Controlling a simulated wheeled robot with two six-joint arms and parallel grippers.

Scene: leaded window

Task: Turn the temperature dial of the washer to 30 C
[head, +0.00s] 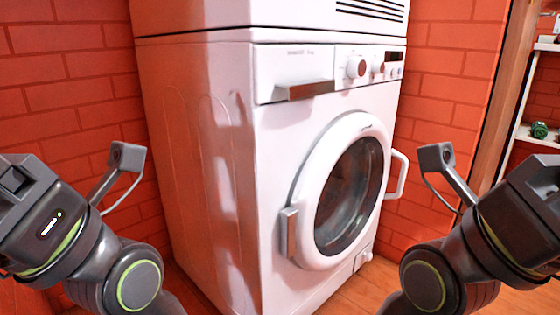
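The white washer (276,170) stands in the middle of the head view, turned so that its front faces right. Its control panel (345,78) runs along the top of the front. Two round white knobs sit there: a left knob (353,68) and a right knob (376,68), each with a reddish patch beside it. Their markings are too small to read, so I cannot tell which is the temperature dial or where it points. My left and right arms come in at the lower corners, well apart from the washer. The fingers of both grippers are out of view.
The round door (350,190) is closed. A white handle (397,175) sticks out at its right. A drawer with a grey handle (303,90) is left of the knobs. Another white appliance (250,14) sits on top. Brick walls stand close behind; a shelf (540,135) is at right.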

